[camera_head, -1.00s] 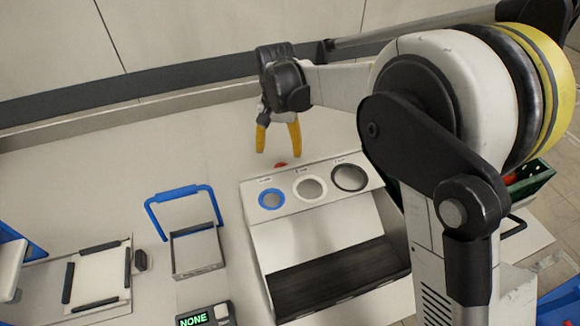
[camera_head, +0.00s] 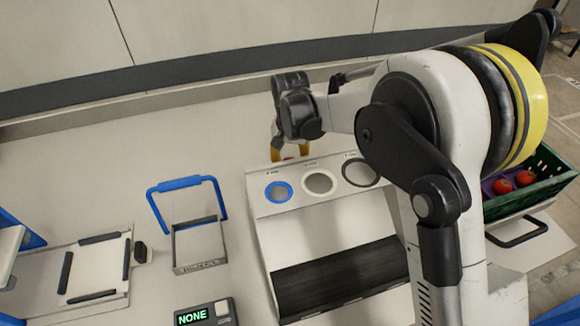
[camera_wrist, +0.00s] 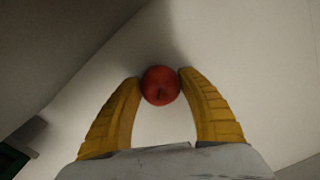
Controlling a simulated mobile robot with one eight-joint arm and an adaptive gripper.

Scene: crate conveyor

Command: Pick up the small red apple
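The small red apple (camera_wrist: 160,85) shows in the wrist view between the tips of my gripper's two yellow fingers (camera_wrist: 160,80). The tips meet its left and right sides, with no clear gap. In the head view, the apple (camera_head: 289,158) is a small red patch just behind the sorting stand's top edge. My gripper (camera_head: 290,154) points down around it there, partly hidden by the wrist. The apple appears to be at or very near the pale surface. Its exact height is hard to tell.
The stand (camera_head: 262,206) with blue, white and black ringed holes is close in front of my gripper. A blue-handled basket (camera_head: 199,265) is at left. A green crate (camera_head: 552,180) with red fruit is at right. Pale surface behind the basket is clear.

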